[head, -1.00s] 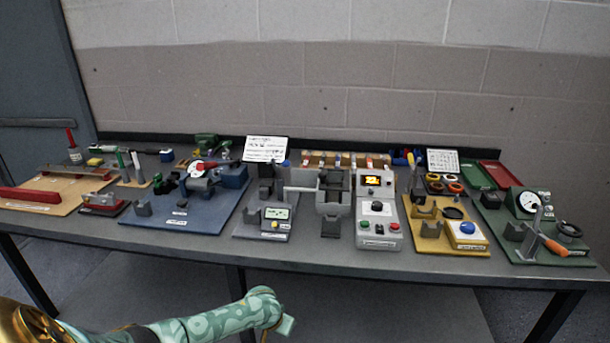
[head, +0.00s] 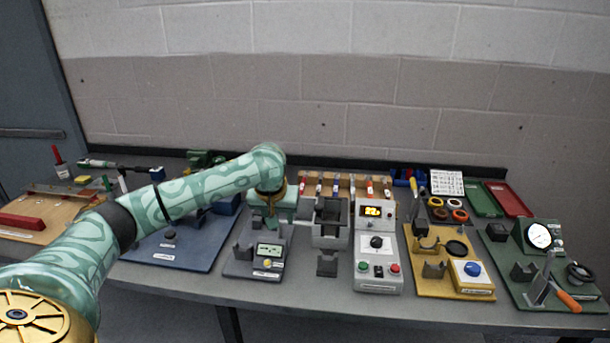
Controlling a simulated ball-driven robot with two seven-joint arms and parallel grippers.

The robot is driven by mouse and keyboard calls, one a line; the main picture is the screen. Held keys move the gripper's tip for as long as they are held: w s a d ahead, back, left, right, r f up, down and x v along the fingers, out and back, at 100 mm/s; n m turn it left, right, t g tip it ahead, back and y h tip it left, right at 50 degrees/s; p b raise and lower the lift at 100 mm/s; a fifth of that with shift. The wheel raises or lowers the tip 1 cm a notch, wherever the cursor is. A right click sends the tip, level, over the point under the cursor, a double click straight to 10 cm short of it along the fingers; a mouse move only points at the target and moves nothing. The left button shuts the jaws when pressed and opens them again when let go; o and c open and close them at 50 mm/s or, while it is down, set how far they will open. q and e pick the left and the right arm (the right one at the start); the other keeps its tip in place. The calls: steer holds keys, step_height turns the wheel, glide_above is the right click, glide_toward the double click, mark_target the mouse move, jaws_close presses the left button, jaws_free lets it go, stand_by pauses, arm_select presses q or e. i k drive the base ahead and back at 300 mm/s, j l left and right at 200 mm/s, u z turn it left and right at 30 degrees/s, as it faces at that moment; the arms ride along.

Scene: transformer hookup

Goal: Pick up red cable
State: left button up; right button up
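My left arm reaches in from the left over the bench, with my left gripper (head: 271,212) pointing down above the grey stand with the small green display. The fingers are small and partly covered by the wrist, so I cannot tell whether they are open or shut. A wooden rack (head: 345,183) behind the grey vise-like unit holds several slim leads with coloured ends. A red lead (head: 306,182) is at its left end, apart from the gripper; other red ends show further right. I cannot tell for sure which is the red cable. My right gripper is out of view.
A grey control box (head: 378,250) with a lit yellow display stands right of the vise-like unit. A yellow board (head: 447,285) and a green board (head: 520,300) with a dial lie further right. A blue board (head: 165,252) lies left, partly under my arm.

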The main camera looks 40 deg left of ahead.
mark_target(303, 182)
steer(key=i+j, duration=0.8)
steer(key=i, duration=0.15)
